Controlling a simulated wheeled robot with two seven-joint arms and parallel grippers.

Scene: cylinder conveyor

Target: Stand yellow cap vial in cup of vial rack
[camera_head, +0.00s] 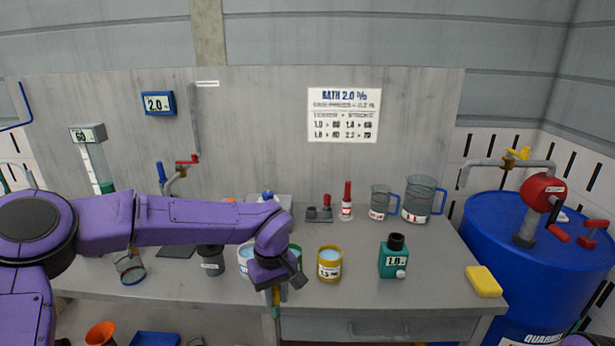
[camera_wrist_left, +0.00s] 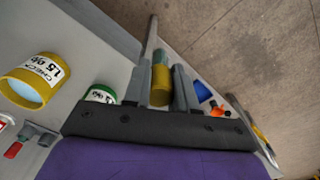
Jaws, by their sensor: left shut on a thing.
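My left gripper (camera_head: 277,290) hangs at the front edge of the bench. In the left wrist view its fingers (camera_wrist_left: 160,82) are shut on the yellow cap vial (camera_wrist_left: 160,86); its yellow part lies between them. The vial rack (camera_head: 319,215), a small dark grey block holding a red-capped vial (camera_head: 327,201), stands at the back of the bench. Part of it seems to show at the lower left of the left wrist view (camera_wrist_left: 38,133). My right gripper is out of view.
A yellow jar (camera_head: 329,265) stands just right of my gripper, and a green-banded jar (camera_wrist_left: 100,94) close behind it. A teal bottle (camera_head: 394,258) and yellow sponge (camera_head: 483,281) are farther right. Beakers (camera_head: 418,200) stand at the back right. Bare bench lies between jar and bottle.

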